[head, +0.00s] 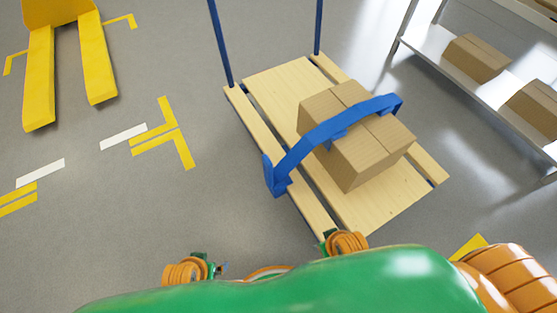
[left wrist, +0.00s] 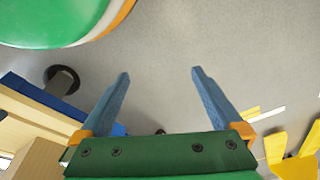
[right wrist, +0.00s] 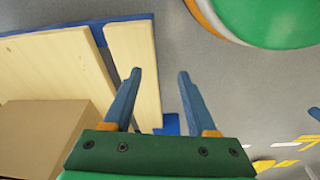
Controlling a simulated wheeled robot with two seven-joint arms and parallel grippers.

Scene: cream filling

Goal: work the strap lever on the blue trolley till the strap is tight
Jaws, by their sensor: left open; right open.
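The trolley (head: 285,85) has a pale slatted wooden deck and blue posts. A blue strap (head: 345,120) arches over a cardboard box (head: 355,165) on the deck, with a visible gap beneath part of it. At the strap's near-left end, a blue upright piece (head: 275,177) stands by the deck edge; I cannot clearly tell the lever from its mount. My left gripper (left wrist: 160,74) is open and empty over grey floor. My right gripper (right wrist: 159,73) is open and empty beside the deck edge. Both wrists show low in the head view; their fingers are mostly hidden there.
A yellow pallet jack (head: 70,60) stands at the upper left. A shelf (head: 435,65) with cardboard boxes (head: 475,58) is at the upper right. Yellow and white floor markings (head: 165,135) lie left of the trolley, where the floor is clear.

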